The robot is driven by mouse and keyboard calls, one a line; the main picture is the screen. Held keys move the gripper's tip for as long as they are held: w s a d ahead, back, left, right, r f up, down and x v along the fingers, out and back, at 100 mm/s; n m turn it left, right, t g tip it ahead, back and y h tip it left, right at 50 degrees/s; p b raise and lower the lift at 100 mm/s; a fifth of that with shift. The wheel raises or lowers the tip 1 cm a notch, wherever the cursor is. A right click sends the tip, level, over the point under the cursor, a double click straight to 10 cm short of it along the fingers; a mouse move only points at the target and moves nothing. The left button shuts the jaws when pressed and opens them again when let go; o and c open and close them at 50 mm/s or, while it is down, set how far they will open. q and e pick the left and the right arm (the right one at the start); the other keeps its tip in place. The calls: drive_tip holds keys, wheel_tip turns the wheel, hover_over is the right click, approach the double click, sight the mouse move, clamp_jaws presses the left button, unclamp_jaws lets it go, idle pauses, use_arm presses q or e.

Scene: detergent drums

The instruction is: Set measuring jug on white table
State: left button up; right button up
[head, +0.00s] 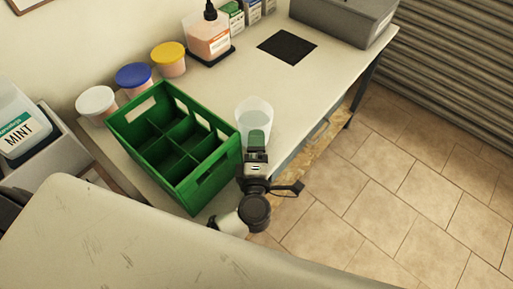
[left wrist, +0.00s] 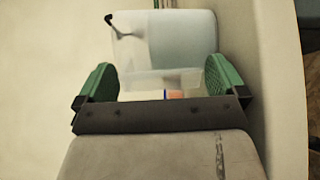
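The measuring jug (head: 254,112) is a clear, frosted vessel at the front edge of the white table (head: 318,88), just right of the green crate. My left gripper (head: 257,140) is at its near side, with green fingers showing through the clear wall. In the left wrist view, the jug (left wrist: 165,45) fills the space between the two green fingers (left wrist: 162,85), which meet its sides. I cannot tell whether the jug's base touches the tabletop. My right gripper is not in view.
The green divided crate (head: 226,168) stands empty beside the jug. White-, blue- and yellow-lidded tubs (head: 169,60) line the wall, near a pump bottle (head: 208,38). A black mat (head: 287,47) and grey bin (head: 340,18) lie farther along. The tabletop between jug and mat is clear.

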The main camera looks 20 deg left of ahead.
use_arm(q)
drive_tip(key=shift+r, duration=0.25)
drive_tip(key=b+v, duration=0.1)
drive_tip(key=v, duration=1.1)
drive_tip(key=shift+f, duration=0.1)
